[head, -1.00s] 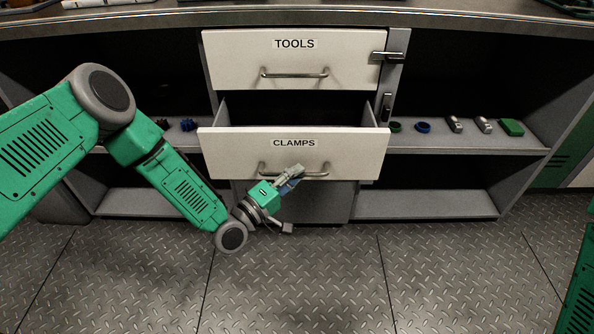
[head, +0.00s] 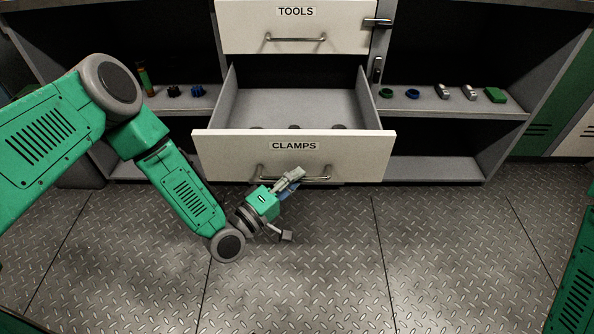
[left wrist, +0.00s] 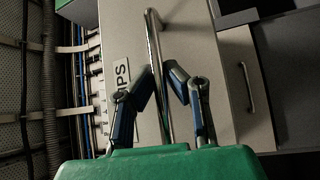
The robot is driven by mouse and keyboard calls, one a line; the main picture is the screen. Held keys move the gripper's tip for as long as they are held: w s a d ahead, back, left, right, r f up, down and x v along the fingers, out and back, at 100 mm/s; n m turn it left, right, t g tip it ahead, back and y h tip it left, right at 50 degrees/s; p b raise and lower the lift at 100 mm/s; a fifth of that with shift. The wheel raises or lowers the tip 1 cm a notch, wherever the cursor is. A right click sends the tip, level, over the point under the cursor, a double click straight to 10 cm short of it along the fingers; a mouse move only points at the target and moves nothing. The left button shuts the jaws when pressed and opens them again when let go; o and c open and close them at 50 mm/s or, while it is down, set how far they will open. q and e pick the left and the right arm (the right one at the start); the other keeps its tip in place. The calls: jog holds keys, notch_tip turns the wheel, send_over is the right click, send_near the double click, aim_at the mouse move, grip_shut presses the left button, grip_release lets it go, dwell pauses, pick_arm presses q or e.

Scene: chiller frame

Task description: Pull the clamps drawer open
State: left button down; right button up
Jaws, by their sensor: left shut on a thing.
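The clamps drawer (head: 230,146) is pulled well out of the cabinet, with its grey floor showing behind the white front. A few dark items show in part just behind its front panel. Its metal bar handle (head: 318,179) runs along the lower front. My left gripper (head: 293,178) is shut on this handle. In the left wrist view the two fingers of my left gripper (left wrist: 168,105) stand on either side of the handle (left wrist: 155,50), and part of the drawer's label shows. My right gripper is not in view.
The tools drawer (head: 340,30) above is shut, with a latch (head: 377,23) at its right. Side shelves hold small parts, among them a green block (head: 495,95) and a blue ring (head: 413,94). The metal plate floor (head: 320,260) in front is clear.

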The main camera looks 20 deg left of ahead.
pick_arm(q)
jog(key=shift+s+f, duration=0.2)
jog(key=shift+f, duration=0.15)
jog(key=c, duration=1.6)
grip_release()
jog(key=shift+w+a+r, duration=0.1)
jog(key=v, duration=1.2)
